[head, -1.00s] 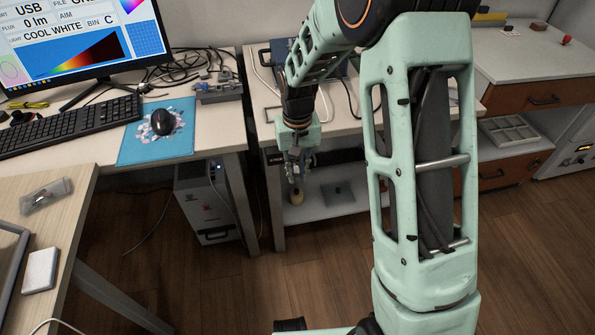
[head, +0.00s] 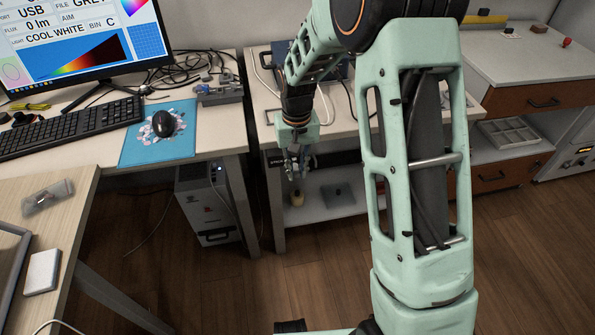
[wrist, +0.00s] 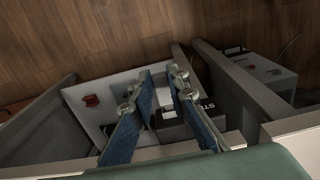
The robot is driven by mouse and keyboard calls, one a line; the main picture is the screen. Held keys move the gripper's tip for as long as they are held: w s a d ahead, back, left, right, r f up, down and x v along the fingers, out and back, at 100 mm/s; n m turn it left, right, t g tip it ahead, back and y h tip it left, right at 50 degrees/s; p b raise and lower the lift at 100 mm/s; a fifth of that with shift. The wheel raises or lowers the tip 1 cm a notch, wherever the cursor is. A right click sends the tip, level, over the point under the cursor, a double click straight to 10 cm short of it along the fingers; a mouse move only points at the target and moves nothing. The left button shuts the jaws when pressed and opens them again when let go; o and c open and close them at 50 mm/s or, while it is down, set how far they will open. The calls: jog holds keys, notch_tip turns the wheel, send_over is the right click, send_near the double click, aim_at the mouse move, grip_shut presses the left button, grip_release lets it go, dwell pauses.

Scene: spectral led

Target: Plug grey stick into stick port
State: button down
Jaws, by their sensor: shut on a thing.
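My gripper (head: 297,170) hangs pointing down in front of the shelf bench, just below the edge of its top. In the wrist view its two blue fingers (wrist: 156,88) stand a little apart, with a small pale piece (wrist: 163,96) between the tips. I take this for the grey stick, but its outline is hard to make out. The port opening itself cannot be made out; my gripper covers part of that area.
The bench's lower shelf (head: 320,205) holds a small tan item (head: 297,198) and a dark square piece (head: 339,195). The desk at left carries a keyboard (head: 70,125), a mouse (head: 164,124) and a monitor. A computer case (head: 206,205) stands below. Open wooden floor lies in front.

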jog(key=shift+w, duration=0.3)
jog(key=c, duration=1.8)
grip_release()
notch_tip(320, 180, up, 12)
